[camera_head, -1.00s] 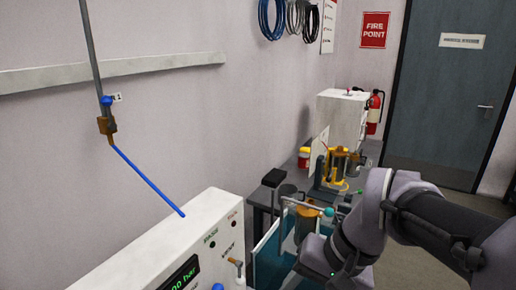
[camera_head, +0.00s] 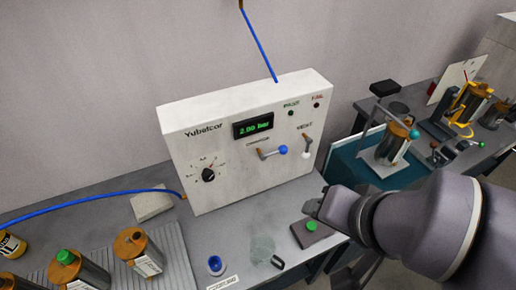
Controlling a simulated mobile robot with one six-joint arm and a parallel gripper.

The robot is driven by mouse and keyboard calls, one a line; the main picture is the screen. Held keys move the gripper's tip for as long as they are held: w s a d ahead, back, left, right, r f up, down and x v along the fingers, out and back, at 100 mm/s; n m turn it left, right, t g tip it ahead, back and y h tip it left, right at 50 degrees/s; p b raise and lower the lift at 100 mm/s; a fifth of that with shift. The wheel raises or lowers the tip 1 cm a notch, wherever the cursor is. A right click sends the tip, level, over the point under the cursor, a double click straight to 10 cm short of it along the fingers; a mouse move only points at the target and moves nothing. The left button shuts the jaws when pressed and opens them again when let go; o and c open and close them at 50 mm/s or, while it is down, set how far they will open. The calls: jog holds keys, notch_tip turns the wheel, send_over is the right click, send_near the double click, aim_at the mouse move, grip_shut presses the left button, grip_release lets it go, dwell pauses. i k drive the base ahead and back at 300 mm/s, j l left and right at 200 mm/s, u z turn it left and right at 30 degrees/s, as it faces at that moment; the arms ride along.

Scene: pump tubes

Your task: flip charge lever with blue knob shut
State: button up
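The charge lever with the blue knob (camera_head: 283,150) is on the front of a white panel box (camera_head: 228,185), below its display. The lever runs from its pivot to the right, roughly level in the picture, with the blue ball at its right end. My gripper (camera_head: 314,206) is in front of the box, at its lower right, below and right of the blue knob and apart from it. Its fingers are small and partly hidden by my wrist, so their opening is not clear.
A vent lever with a white knob (camera_head: 306,155) is right of the blue knob. The green display (camera_head: 254,126) reads about 2.00 bar. A black dial (camera_head: 208,175) is at left. A pad with a green button (camera_head: 312,227) lies under my gripper. Orange-capped canisters (camera_head: 136,252) stand at lower left.

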aim_at(283, 149)
jog(key=l+u, duration=0.25)
jog(key=u, duration=0.2)
jog(key=i+j+u, duration=0.1)
jog(key=j, duration=0.3)
jog(key=i+j+u, duration=0.1)
jog(key=i+j, duration=0.15)
jog(key=j, duration=0.15)
